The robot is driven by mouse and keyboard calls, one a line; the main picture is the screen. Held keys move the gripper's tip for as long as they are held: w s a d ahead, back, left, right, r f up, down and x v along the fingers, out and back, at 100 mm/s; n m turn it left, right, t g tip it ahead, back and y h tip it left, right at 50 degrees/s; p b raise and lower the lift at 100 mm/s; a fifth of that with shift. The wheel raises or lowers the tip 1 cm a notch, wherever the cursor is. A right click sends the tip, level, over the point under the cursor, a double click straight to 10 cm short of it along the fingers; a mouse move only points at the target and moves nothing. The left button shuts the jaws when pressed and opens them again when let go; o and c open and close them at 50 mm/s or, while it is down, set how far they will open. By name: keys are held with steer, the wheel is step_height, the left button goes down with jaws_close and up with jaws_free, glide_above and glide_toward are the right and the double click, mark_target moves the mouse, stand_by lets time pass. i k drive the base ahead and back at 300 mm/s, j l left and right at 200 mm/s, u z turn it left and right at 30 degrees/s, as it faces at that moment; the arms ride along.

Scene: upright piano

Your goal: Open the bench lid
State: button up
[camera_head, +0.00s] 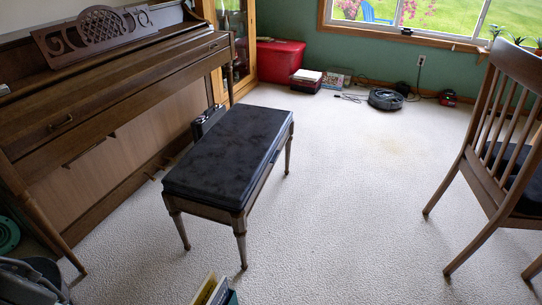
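The piano bench (221,212) stands on the carpet in front of the piano, with brown wooden legs and frame. Its black padded lid (232,152) lies flat on the frame and looks closed. The lid's long right edge and short near edge face open floor. The bench's far left side is partly hidden by the lid. My gripper is not in view.
An upright piano (95,110) stands left of the bench. A wooden chair (507,140) is at right. Books (212,290) show at the bottom edge. A red bin (280,60) and robot vacuum (385,98) are at the back. Carpet right of the bench is clear.

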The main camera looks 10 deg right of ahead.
mark_target(224, 168)
steer(key=i+l, duration=0.15)
steer(key=l, duration=0.15)
steer(key=i+l, duration=0.2)
steer(key=l, duration=0.15)
steer(key=i+l+u, duration=0.1)
steer(key=l, duration=0.2)
steer(key=i+l, duration=0.4)
steer(key=l, duration=0.3)
steer(key=i+l, duration=0.3)
steer(key=l, duration=0.15)
steer(key=i+l+u, duration=0.15)
steer(key=i+l, duration=0.15)
steer(key=i, duration=0.3)
